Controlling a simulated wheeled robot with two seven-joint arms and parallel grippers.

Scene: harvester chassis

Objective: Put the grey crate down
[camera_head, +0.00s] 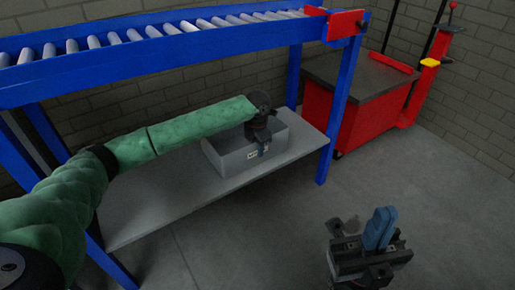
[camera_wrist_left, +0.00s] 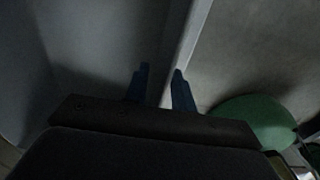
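The grey crate (camera_head: 232,160) rests on the grey lower shelf under the blue roller conveyor, with a small white label on its front wall. My left gripper (camera_head: 264,148) is at the crate's front wall, pointing down. In the left wrist view, the blue fingers of my left gripper (camera_wrist_left: 160,86) are apart, one on each side of the crate wall (camera_wrist_left: 186,40). A gap shows between the left finger and the wall. My right gripper (camera_head: 380,229) is away from the crate, over the floor, with its blue fingers together and nothing seen between them.
The shelf (camera_head: 165,205) has bare room left of the crate. The blue conveyor frame (camera_head: 150,52) passes above, with a blue leg (camera_head: 338,120) at the right. A red cabinet (camera_head: 335,112) stands beyond that leg.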

